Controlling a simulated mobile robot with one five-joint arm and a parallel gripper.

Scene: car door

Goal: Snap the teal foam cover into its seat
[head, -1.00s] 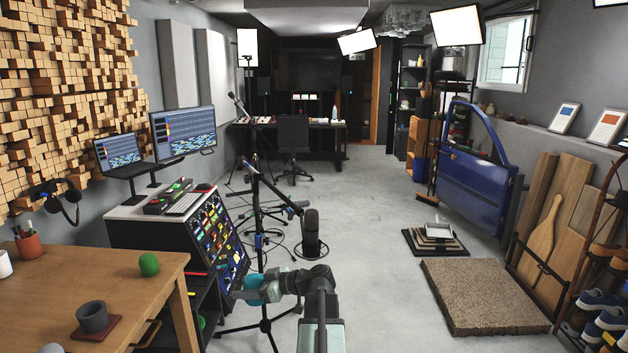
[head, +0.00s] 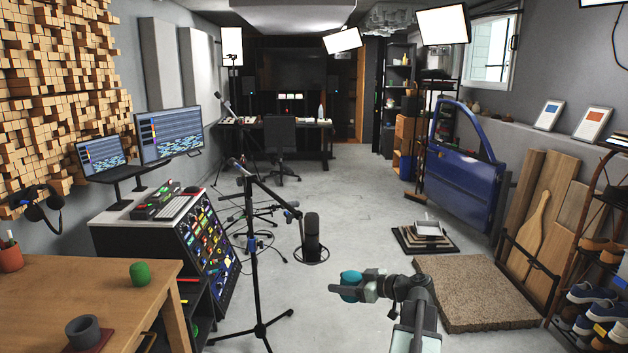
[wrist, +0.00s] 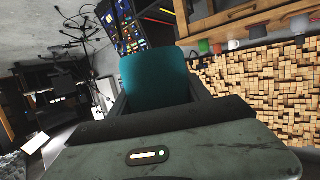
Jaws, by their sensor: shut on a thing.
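The teal foam cover (head: 351,279) is held in my gripper (head: 342,289), above the floor at the lower middle of the head view. In the wrist view the cover (wrist: 155,77) stands between the two dark fingers, which are shut on it. A grey, hollow, cup-like holder (head: 82,331) sits on a dark red base (head: 88,349) on the wooden table, well left of my gripper. I cannot tell for sure whether it is the seat. A black microphone (head: 312,236) hangs on a stand beyond my gripper, apart from the cover.
A microphone stand (head: 258,270) with splayed legs is between the table and my gripper. A brown stone-like slab (head: 475,292) and a blue car door (head: 465,175) are at right.

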